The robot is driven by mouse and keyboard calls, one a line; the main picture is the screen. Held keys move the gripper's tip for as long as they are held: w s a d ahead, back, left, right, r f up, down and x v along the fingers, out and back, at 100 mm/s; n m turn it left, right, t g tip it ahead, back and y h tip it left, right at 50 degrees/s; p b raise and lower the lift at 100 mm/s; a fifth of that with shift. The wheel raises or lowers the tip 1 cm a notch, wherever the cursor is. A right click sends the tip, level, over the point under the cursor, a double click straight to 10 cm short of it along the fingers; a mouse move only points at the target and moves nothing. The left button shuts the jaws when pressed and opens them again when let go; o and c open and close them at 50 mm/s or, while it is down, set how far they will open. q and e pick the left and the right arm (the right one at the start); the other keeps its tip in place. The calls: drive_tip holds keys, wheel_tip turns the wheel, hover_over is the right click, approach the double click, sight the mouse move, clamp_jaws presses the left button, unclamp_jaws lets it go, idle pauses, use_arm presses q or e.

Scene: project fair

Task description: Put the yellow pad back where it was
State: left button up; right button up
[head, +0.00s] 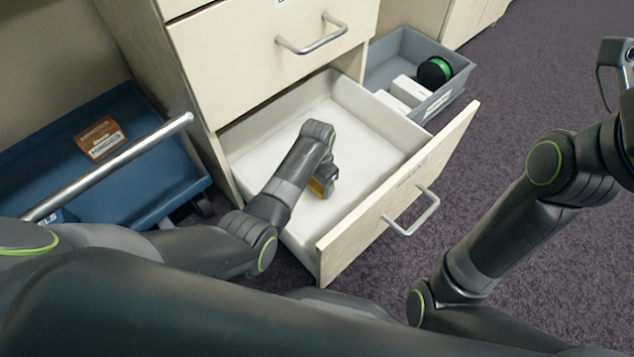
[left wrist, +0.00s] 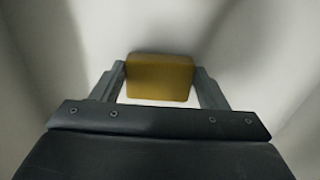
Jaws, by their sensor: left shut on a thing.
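The yellow pad (left wrist: 160,76) is between the fingers of my left gripper (left wrist: 160,88) in the left wrist view, and the gripper is shut on it. In the head view a small part of the yellow pad (head: 321,187) shows beneath my left gripper (head: 325,190), inside the open drawer (head: 375,165). The gripper points down into the drawer, and the arm hides most of the pad. The white drawer floor is around it; I cannot tell whether the pad touches it. My right arm is at the right, and its gripper's fingertips are not clearly seen.
A shut drawer (head: 262,62) is above the open one. A grey bin (head: 450,92) with white boxes and a green-black spool (head: 434,72) stands behind at the right. A blue cart (head: 60,150) with a metal handle stands at the left. Carpet is clear at the right.

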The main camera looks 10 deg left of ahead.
use_arm(q)
drive_tip(key=shift+f, duration=0.15)
drive_tip(key=o, duration=0.9)
